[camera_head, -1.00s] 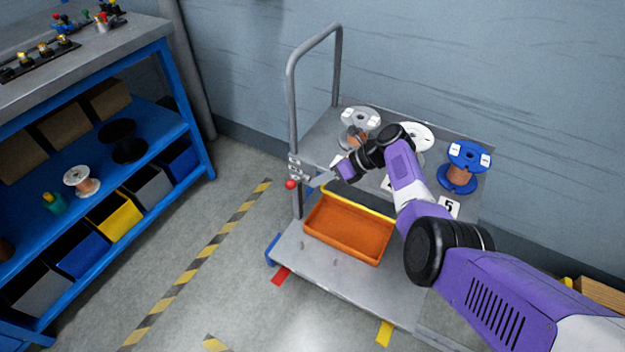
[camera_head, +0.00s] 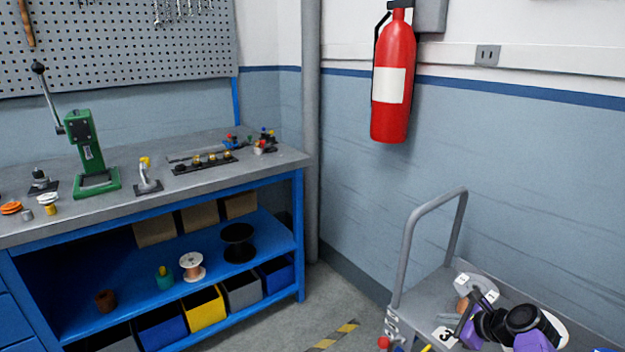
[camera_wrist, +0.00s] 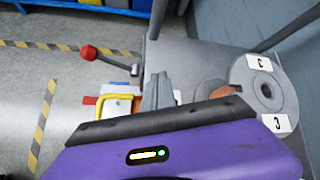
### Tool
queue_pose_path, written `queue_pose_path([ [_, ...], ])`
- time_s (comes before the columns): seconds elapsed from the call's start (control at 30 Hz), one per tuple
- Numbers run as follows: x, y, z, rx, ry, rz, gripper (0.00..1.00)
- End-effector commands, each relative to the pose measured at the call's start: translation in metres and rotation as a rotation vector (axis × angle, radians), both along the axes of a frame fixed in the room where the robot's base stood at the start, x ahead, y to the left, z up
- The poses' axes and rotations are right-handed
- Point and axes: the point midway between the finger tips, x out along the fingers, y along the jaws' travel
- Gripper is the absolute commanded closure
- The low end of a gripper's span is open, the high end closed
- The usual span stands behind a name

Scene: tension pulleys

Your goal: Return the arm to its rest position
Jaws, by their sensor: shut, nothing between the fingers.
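My arm shows at the bottom right of the head view, purple and black, low over the cart. My gripper (camera_head: 462,318) is at its end, beside a grey spool with white labels (camera_head: 478,285) on the cart's top. In the wrist view, the shut fingers (camera_wrist: 158,92) hold nothing. The same spool, labelled 3, lies to their right (camera_wrist: 265,82). Most of the arm is cut off by the head view's lower edge.
The cart (camera_head: 418,295) has a tall grey handle (camera_head: 408,245). A red knob (camera_wrist: 89,53) on a lever is close to the gripper. A blue workbench (camera_head: 300,240) stands at left. A fire extinguisher (camera_head: 393,80) hangs on the wall. Striped floor is clear between.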

Motion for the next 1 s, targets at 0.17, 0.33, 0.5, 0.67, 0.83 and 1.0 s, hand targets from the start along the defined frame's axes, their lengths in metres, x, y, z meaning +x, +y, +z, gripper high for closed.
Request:
queue_pose_path([
  [0.17, -0.018, -0.039, -0.008, -0.411, -0.173, 0.065, 1.00],
  [0.33, -0.058, -0.055, -0.011, -0.803, -0.279, 0.155, 1.00],
  [0.5, -0.109, -0.051, -0.003, -1.160, -0.349, 0.263, 1.00],
  [0.67, -0.163, -0.034, 0.014, -1.449, -0.397, 0.366, 1.00],
  [0.83, -0.224, -0.005, 0.041, -1.712, -0.442, 0.470, 1.00],
  [1.0, -0.286, 0.029, 0.075, -1.931, -0.489, 0.564, 1.00],
])
